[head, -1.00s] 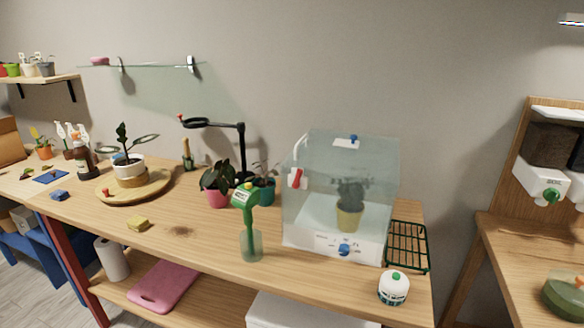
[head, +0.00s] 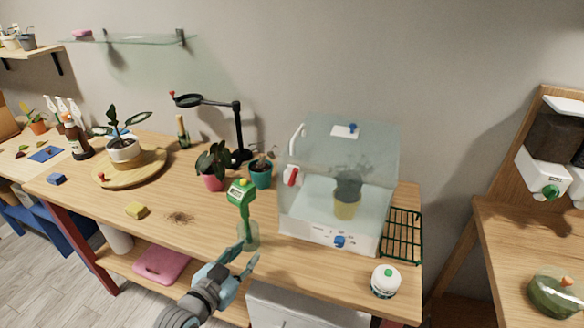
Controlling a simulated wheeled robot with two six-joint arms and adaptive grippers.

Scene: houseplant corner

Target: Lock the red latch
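The red latch (head: 291,177) sits on the upper left side of the clear box (head: 335,175), which stands on the wooden bench. The latch is small here, and I cannot tell its exact setting. A potted plant (head: 347,205) is inside the box. My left gripper (head: 247,257) is in front of the bench's front edge, below and left of the box. Its two fingers are spread apart with nothing between them. It is well apart from the latch. My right gripper is not in view.
A green wire rack (head: 402,235) and a white round container (head: 385,281) are at the right. A yellow sponge (head: 137,210) lies on clear bench at left.

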